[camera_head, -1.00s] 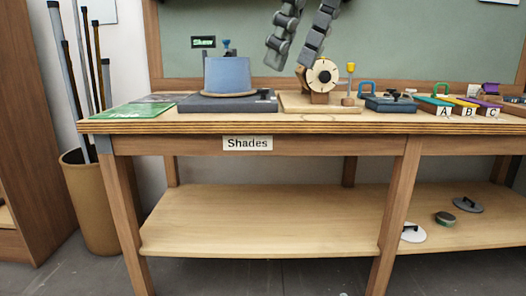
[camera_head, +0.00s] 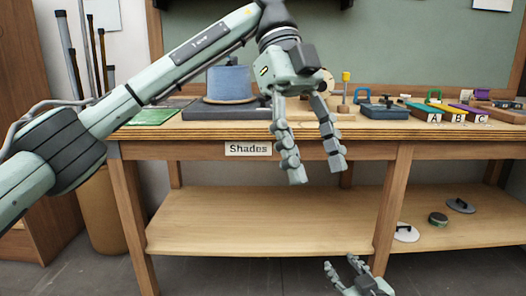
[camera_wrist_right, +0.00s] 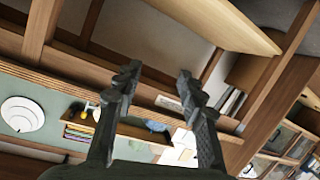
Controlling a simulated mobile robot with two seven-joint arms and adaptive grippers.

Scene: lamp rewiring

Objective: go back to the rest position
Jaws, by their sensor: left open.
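My left gripper (camera_head: 316,170) hangs fingers down in front of the bench's front edge, its long arm crossing the head view from the left. Its two fingers are apart with nothing between them. My right gripper (camera_head: 343,264) is low at the bottom of the head view, in front of the lower shelf. Its fingers point up and stand apart. In the right wrist view the same gripper (camera_wrist_right: 158,76) shows two spread fingers with an empty gap. The rest of the right arm is out of view.
The workbench (camera_head: 200,136) carries a blue lampshade (camera_head: 229,82), partly behind my left arm, and a round wooden piece mostly hidden by the left gripper. Coloured trays labelled A, B and C (camera_head: 458,116) stand right. The lower shelf (camera_head: 250,222) is mostly bare. A bin of rods stands left.

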